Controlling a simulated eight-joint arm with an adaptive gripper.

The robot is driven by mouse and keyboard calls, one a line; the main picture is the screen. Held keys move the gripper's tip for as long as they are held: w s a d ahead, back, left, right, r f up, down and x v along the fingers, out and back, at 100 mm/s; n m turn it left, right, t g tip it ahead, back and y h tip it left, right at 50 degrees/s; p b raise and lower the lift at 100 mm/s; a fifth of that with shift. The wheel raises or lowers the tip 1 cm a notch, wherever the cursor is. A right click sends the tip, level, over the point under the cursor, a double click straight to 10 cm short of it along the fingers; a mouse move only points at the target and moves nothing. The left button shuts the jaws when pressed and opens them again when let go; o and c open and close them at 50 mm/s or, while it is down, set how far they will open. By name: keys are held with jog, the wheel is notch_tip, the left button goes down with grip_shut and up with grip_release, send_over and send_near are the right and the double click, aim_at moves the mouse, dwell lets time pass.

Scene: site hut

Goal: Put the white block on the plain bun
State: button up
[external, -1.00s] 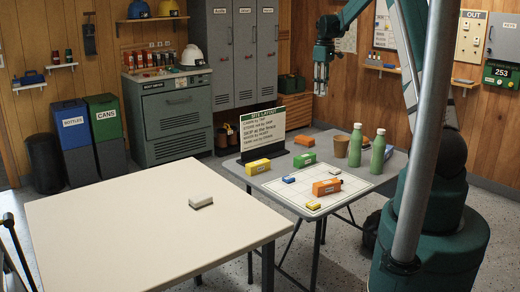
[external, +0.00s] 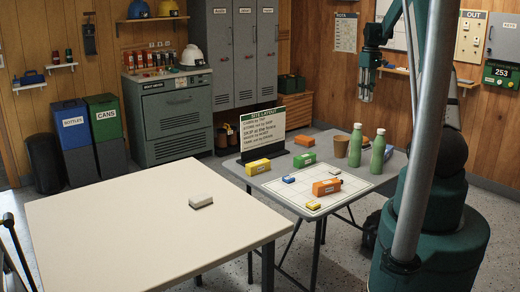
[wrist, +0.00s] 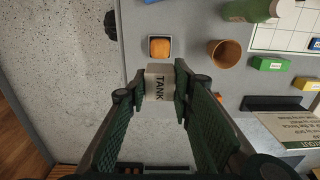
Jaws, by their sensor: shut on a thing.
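My gripper (external: 367,98) is raised above the back right of the grey table. In the wrist view my gripper (wrist: 160,82) is shut on a pale whitish block (wrist: 157,88) marked "TANK", gripped between its fingertips. A plain golden-brown bun (wrist: 160,47) sits in a small square pale-rimmed holder just beyond the held block in that view.
Near the bun stand a brown cup (wrist: 224,54) and green bottles (external: 357,144). The grey table (external: 330,150) also carries a sign (external: 264,130), a gridded white board (external: 290,199) and several coloured blocks. The cream table (external: 120,220) is mostly clear.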

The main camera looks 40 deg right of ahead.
notch_tip(320, 180, down, 8)
jog(key=shift+f, duration=0.25)
jog(key=shift+f+b, duration=0.3)
jog(key=shift+f, duration=2.8)
jog(key=shift+f, duration=0.1)
jog(key=shift+f, duration=1.8)
jog(key=shift+f+b, duration=0.15)
jog(key=shift+b, duration=0.2)
jog(key=o, duration=0.9)
jog(key=shift+r, duration=0.2)
